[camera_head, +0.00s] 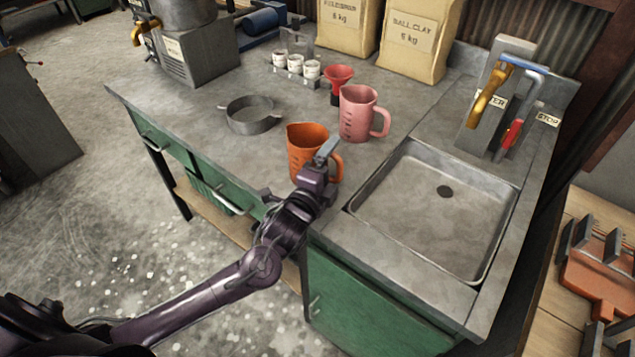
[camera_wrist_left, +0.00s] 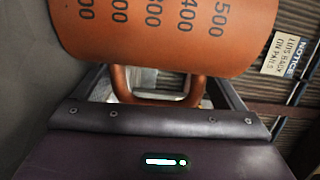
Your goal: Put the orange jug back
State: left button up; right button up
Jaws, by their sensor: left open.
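The orange jug (camera_head: 305,146) stands upright on the grey bench top near its front edge, left of the sink. My left gripper (camera_head: 324,156) is at the jug's handle side and covers part of the jug and handle. In the left wrist view the orange jug (camera_wrist_left: 165,35) fills the top, with dark volume marks on its wall. Its handle (camera_wrist_left: 128,90) reaches in between the open fingers, which stand to either side of it. I cannot tell whether a finger touches it. My right gripper is not in view.
A pink jug (camera_head: 358,113) stands close behind the orange one. A red funnel (camera_head: 339,75), small white-topped jars (camera_head: 295,65) and a grey sieve ring (camera_head: 252,114) are farther back. The sink basin (camera_head: 440,215) with a brass tap (camera_head: 487,95) lies to the right.

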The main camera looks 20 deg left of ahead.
pick_arm(q)
jog(key=s, duration=0.3)
jog(key=s+a, duration=0.1)
jog(key=s, duration=0.3)
jog(key=s+b, duration=0.1)
jog(key=s, duration=0.2)
jog(key=shift+s+a+r, duration=0.1)
jog(key=shift+s+a, duration=0.1)
jog(key=shift+a, duration=0.15)
